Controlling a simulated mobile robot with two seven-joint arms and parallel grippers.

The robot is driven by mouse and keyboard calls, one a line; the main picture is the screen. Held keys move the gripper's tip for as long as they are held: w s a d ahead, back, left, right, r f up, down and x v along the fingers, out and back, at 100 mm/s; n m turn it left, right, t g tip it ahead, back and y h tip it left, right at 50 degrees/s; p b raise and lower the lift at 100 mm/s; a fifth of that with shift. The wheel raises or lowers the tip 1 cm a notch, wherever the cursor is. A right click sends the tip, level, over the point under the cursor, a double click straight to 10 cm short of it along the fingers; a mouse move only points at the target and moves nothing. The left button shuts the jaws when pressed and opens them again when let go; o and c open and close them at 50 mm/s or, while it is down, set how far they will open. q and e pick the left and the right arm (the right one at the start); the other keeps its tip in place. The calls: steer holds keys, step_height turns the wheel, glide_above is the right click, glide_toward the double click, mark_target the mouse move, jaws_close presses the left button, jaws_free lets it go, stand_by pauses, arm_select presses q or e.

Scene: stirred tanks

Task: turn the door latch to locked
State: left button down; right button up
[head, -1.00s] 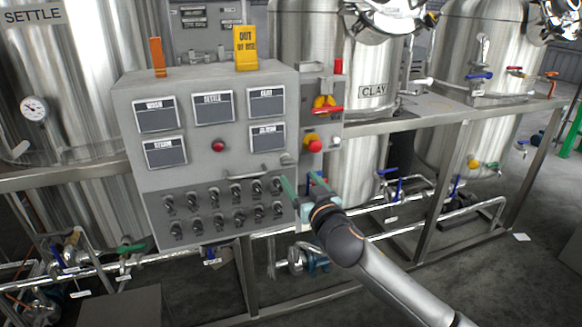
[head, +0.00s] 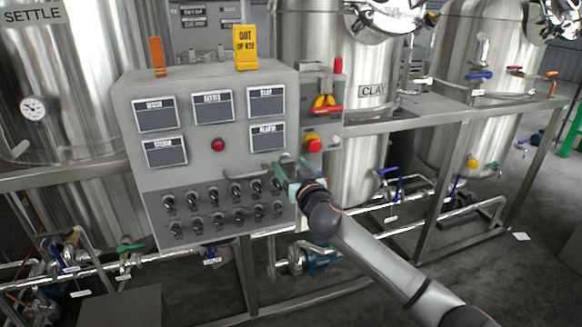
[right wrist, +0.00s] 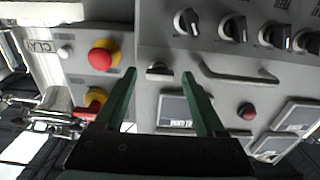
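The door latch (right wrist: 158,69) is a small dark knob on the grey control cabinet (right wrist: 147,40), beside the curved door handle (right wrist: 238,75). In the right wrist view it sits between and just beyond my right gripper's (right wrist: 159,74) two green fingers, which are spread apart and hold nothing. I cannot tell whether they touch it. In the head view the right gripper (head: 291,167) is at the cabinet's right side, and its fingers mostly hide the latch. My left gripper is not in view.
A red emergency button (head: 314,145) and a red-and-yellow switch (head: 325,104) are close above and right of the gripper. Rows of black knobs (head: 237,193) lie left and below. Steel tanks (head: 300,40) and pipes stand behind.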

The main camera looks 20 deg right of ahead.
jaws_close()
stand_by(0.3)
steer(key=shift+n, duration=0.4)
steer(key=n+p, duration=0.1)
steer(key=n, duration=0.1)
steer(key=shift+n, duration=0.4)
steer(key=n+p, duration=0.2)
steer(key=n, duration=0.3)
steer(key=n+p, duration=0.1)
steer(key=n, duration=0.4)
steer(key=shift+p, duration=0.4)
steer(key=n+p, duration=0.1)
steer(key=n, duration=0.3)
steer(key=shift+n, duration=0.3)
